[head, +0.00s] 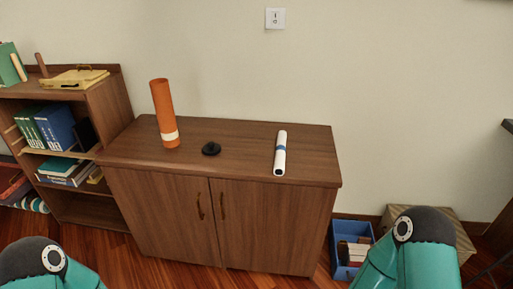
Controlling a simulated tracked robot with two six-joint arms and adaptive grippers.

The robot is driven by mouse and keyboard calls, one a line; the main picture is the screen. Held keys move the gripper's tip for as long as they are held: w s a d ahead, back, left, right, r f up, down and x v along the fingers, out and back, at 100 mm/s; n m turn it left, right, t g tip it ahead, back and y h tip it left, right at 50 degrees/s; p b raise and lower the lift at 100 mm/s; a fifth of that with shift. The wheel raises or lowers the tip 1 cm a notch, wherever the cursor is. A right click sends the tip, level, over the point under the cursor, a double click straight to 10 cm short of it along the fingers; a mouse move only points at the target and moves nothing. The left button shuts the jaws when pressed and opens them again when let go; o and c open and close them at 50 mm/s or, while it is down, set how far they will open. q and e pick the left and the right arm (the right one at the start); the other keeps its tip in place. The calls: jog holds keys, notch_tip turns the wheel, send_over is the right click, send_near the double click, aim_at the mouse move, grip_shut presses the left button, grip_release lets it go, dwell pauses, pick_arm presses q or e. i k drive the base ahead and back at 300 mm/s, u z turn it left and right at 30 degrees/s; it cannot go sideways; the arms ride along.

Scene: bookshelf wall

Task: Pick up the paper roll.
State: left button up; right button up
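The paper roll (281,155) is a white tube with a blue band around its middle. It lies on the right part of the top of a brown wooden cabinet (240,130), with one end facing me. Neither gripper shows in the head view. Only teal and dark parts of my two arms show at the bottom left and bottom right, well apart from the roll.
An orange tube (162,105) with a pale band stands upright on the cabinet's left. A small black object (211,148) lies between it and the roll. A bookshelf (108,105) stands left; a blue bin (345,232) and a box (452,225) are on the floor right.

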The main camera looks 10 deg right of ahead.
aim_at(279, 168)
jog(key=u, duration=0.45)
jog(key=i, duration=1.35)
jog(key=z, duration=0.45)
